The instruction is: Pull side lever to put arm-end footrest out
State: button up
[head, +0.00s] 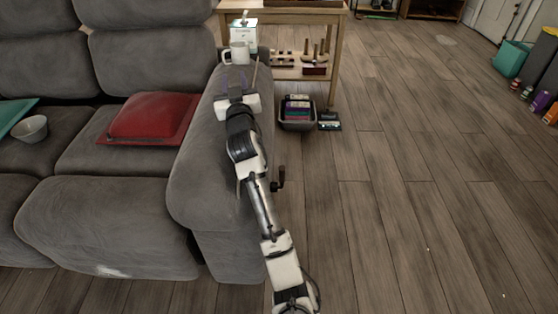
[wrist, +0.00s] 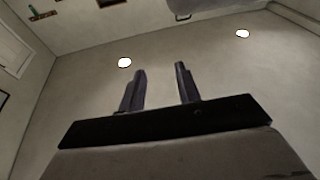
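The grey sofa's arm (head: 205,150) runs along the left of my arm in the head view. A small dark lever (head: 279,180) sticks out at the outer right side of the sofa arm, beside my arm link. The arm-end footrest (head: 110,228) is a grey padded front panel below the seat with the red cushion, and it looks folded in. My gripper (head: 238,80) is over the far part of the sofa arm, beyond the lever and short of the white mug. In the wrist view its two fingers (wrist: 160,88) are apart with nothing between them. The lever does not show there.
A white mug (head: 239,53) stands at the sofa arm's far end, near a white box (head: 243,34). A wooden side table (head: 335,50) is behind, with a dark basket (head: 297,118) on the floor nearby. The wooden floor (head: 400,200) to the right is clear.

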jog(key=w+d+f+m+h+p, duration=0.2)
jog(key=d+f+h, duration=0.2)
jog(key=d, duration=0.7)
jog(key=n+y, duration=0.1)
jog(key=y, duration=0.1)
send_over(284, 175)
notch_tip(284, 175, down, 7)
jog(key=s+d+f+n+g+y, duration=0.2)
jog(key=s+f, duration=0.1)
jog(key=f, duration=0.7)
jog(key=s+d+f+n+g+y, duration=0.2)
jog(key=s+f+y, duration=0.15)
jog(key=f, duration=0.65)
jog(key=s+d+f+n+g+y, duration=0.2)
jog(key=s+f, duration=0.2)
jog(key=f, duration=0.6)
jog(key=shift+h, duration=0.25)
jog(key=b+x, duration=1.1)
jog(key=x, duration=0.1)
jog(key=shift+w+d+r+b, duration=0.2)
jog(key=shift+d+r+b, duration=0.1)
jog(key=shift+r+b, duration=0.1)
jog(key=shift+w+a+r+b, duration=0.25)
jog(key=shift+w+a+b, duration=0.1)
jog(key=shift+w+b, duration=0.2)
jog(key=shift+c, duration=0.3)
grip_shut()
